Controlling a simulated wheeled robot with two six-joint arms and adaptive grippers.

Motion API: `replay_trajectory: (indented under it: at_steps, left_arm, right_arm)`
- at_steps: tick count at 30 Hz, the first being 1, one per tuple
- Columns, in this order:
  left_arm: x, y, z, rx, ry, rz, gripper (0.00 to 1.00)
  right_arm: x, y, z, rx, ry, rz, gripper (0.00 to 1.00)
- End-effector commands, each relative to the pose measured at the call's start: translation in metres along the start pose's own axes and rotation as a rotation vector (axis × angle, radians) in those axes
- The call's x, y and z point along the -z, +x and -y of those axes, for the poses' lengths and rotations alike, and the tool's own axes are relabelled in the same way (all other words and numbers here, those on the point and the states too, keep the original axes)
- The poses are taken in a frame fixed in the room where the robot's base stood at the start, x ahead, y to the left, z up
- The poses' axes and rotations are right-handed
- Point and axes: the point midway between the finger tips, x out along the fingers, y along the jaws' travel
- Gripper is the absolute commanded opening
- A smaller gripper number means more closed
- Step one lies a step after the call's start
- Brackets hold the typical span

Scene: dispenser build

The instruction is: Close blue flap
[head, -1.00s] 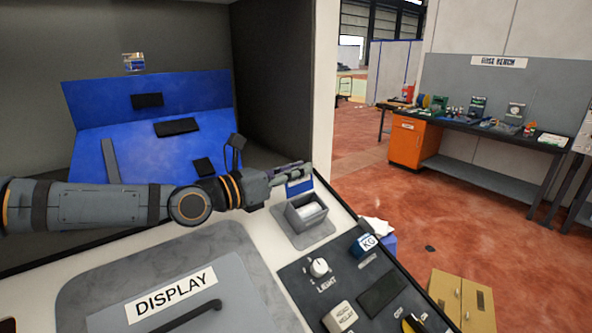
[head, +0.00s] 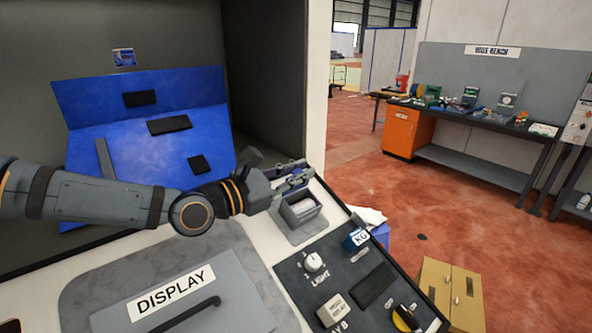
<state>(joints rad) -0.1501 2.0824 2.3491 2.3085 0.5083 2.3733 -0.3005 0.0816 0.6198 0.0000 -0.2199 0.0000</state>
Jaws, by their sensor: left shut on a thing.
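A small grey open box (head: 300,211) with something white inside sits on a grey plate on the white counter. The blue flap (head: 294,186) stands raised at the box's back edge, mostly hidden behind my fingers. My left gripper (head: 302,175) comes in from the left, just above and behind the box, with its fingers shut at the flap. The exact contact is hard to see. My right gripper is not in view.
A grey DISPLAY lid (head: 190,300) with a dark handle lies in front. A dark control panel (head: 345,270) has a white LIGHT knob (head: 314,262) and a blue KG block (head: 356,239). A large blue stepped panel (head: 140,95) stands behind my arm.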

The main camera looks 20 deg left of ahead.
Motion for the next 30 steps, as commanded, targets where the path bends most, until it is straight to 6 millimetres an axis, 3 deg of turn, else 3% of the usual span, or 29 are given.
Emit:
replay_trajectory:
  at_steps: [18,19,23,30]
  left_arm:
    - [-0.0009,0.0001,0.0013,-0.003,0.045,0.002,0.0]
    - [-0.0009,0.0001,0.0013,-0.003,0.045,0.002,0.19]
    - [-0.0008,0.0001,0.0015,-0.002,0.044,0.002,0.36]
    - [-0.0007,0.0,0.0018,-0.001,0.044,0.001,0.36]
  right_arm:
    - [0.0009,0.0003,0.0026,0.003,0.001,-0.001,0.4]
    - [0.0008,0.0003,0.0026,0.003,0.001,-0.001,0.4]
    - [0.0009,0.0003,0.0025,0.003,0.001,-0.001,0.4]
    - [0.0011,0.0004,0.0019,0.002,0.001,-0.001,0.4]
